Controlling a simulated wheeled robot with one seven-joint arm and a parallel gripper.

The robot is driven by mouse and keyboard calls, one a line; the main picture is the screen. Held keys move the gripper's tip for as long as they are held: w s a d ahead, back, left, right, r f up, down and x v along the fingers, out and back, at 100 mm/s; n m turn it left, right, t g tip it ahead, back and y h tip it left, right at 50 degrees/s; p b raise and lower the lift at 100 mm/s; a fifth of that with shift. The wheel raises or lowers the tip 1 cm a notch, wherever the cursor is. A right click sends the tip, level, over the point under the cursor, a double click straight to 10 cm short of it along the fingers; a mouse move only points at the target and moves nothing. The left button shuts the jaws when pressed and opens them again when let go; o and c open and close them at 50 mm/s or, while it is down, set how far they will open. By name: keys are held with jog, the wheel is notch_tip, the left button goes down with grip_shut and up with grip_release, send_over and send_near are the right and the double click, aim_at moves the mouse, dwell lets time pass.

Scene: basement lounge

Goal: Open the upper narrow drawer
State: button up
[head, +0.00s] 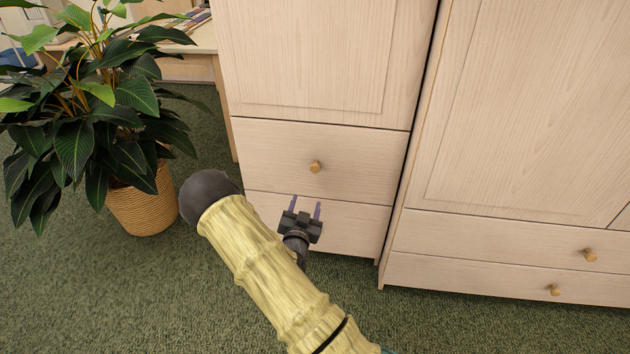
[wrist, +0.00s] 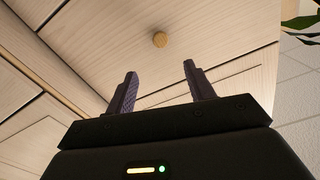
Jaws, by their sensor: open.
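The upper narrow drawer (head: 350,160) is in the left, narrow cabinet, below its door, and it looks shut. Its round wooden knob (head: 315,167) sits mid-front. In the wrist view the knob (wrist: 160,40) shows beyond my fingertips, roughly between them. My gripper (head: 306,205) is open and empty. In the head view it appears below the knob, in front of the lower narrow drawer (head: 355,225), apart from the knob. My gripper and arm hide part of the lower drawer, and its knob is not visible.
A wide cabinet (head: 520,110) stands close on the right, with two low drawers and wooden knobs (head: 590,255). A leafy plant in a wicker pot (head: 145,205) stands on the left near my arm. Green carpet (head: 110,290) is clear in front. A desk (head: 190,40) is behind.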

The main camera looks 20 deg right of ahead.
aim_at(315, 170)
jog(key=shift+w+d, duration=0.1)
dwell(0.3)
jog(key=b+x, duration=0.3)
jog(key=x, duration=1.4)
jog(key=shift+w+r, duration=0.1)
jog(key=shift+r, duration=0.05)
jog(key=shift+c, duration=0.3)
grip_shut()
